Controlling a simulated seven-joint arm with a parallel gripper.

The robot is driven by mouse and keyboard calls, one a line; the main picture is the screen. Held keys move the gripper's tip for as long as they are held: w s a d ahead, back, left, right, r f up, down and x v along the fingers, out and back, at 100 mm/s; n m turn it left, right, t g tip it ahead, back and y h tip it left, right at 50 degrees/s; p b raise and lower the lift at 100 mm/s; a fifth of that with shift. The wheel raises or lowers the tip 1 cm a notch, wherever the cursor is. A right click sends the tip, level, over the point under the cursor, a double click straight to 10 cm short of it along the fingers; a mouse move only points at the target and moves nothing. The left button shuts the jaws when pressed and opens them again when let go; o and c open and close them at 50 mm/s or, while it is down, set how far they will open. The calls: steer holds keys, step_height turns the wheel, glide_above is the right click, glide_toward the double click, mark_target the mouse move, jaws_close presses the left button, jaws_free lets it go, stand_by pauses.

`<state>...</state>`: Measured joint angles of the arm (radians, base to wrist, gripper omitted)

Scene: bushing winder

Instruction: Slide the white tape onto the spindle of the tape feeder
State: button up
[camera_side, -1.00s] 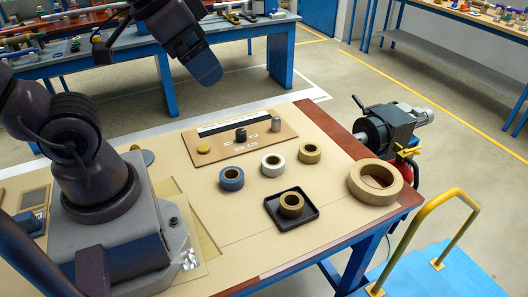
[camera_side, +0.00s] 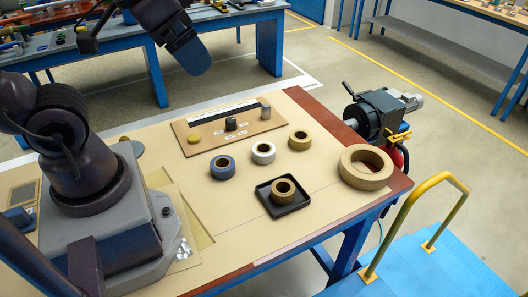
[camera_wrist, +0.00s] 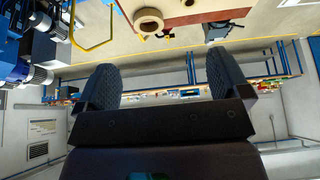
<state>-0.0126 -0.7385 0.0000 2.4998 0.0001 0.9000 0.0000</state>
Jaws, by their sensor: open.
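The white tape (camera_side: 263,159) is a small roll lying flat on the bench, between a blue roll (camera_side: 222,176) and a tan roll (camera_side: 299,148). Behind the rolls lies a brown board (camera_side: 210,142) with a yellow disc (camera_side: 194,139), a short black post (camera_side: 231,124) and a grey cylinder (camera_side: 266,112). I cannot tell which part is the feeder's spindle. My gripper (camera_side: 195,58) is high above the back of the bench, away from the white tape. In the wrist view its two fingers (camera_wrist: 162,80) are wide apart with nothing between them.
A black tray (camera_side: 262,189) holds a brown roll (camera_side: 283,195) in front of the white tape. A large tan ring (camera_side: 347,175) lies near the right bench edge. A dark machine with a motor (camera_side: 375,112) stands beyond that edge, by a yellow rail (camera_side: 408,207).

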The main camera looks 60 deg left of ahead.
steer(key=w+a+f+g, duration=0.3)
steer(key=w+f, duration=0.2)
steer(key=f, duration=0.1)
steer(key=m+g, duration=0.2)
steer(key=m, duration=1.8)
glide_toward(263, 148)
steer(key=f, duration=0.4)
steer(key=shift+d, duration=0.25)
steer(key=f, duration=0.5)
steer(key=shift+s+d, duration=0.1)
steer(key=shift+d, duration=0.15)
steer(key=c, duration=1)
